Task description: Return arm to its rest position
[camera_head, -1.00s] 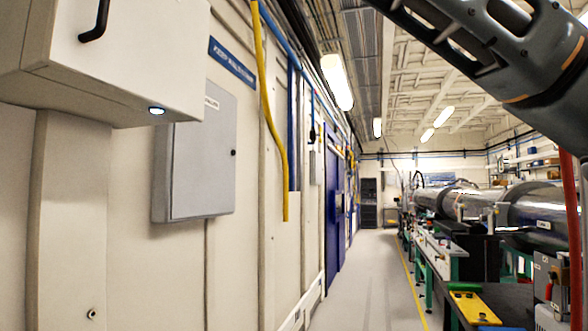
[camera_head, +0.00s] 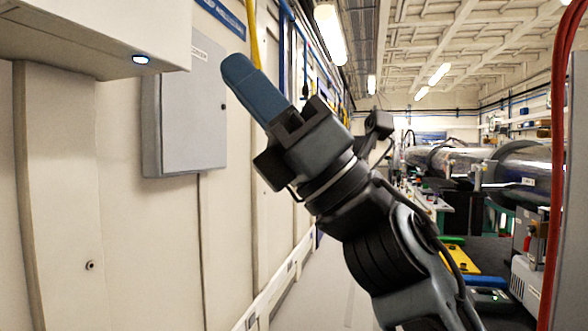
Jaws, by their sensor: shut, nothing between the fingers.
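My arm rises from the lower right of the head view and angles up to the left. My gripper (camera_head: 243,80) is at its end, with its blue-grey fingers together and nothing between them. It appears in front of the grey wall cabinet's right edge and the yellow conduit. I cannot tell how far it is from the wall. A small camera-like block on my wrist sticks out to the right.
On the right are a metal beam pipe (camera_head: 520,170), a bench with a yellow item (camera_head: 462,262), and red hoses (camera_head: 557,150). The aisle floor (camera_head: 335,290) shows between.

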